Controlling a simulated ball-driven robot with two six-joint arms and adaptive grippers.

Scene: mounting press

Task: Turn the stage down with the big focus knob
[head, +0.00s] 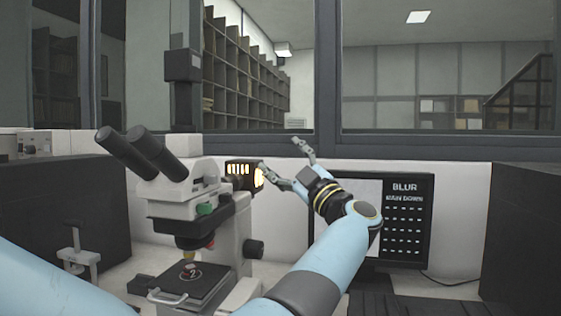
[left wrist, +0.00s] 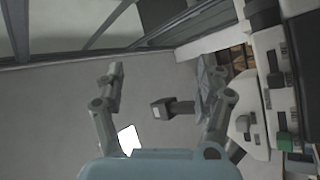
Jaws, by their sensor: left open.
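The microscope (head: 225,222) stands left of centre in the head view, with its eyepieces tilted up to the left. Its big black focus knob (head: 253,248) sits low on its right side. The dark stage (head: 187,286) is under the objectives and carries a small piece marked 2. My left gripper (head: 281,157) is open and empty, up and to the right of the knob, apart from it. In the left wrist view the open fingers (left wrist: 161,90) have the microscope (left wrist: 262,85) to their right; I cannot tell the knob there. My right gripper is not seen.
A monitor (head: 406,220) reading "BLUR" stands behind my left arm. A lit lamp box (head: 238,172) is just left of the gripper. Dark blocks (head: 62,205) (head: 525,235) flank the bench. A small metal stand (head: 78,255) is at left. Window frames rise behind.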

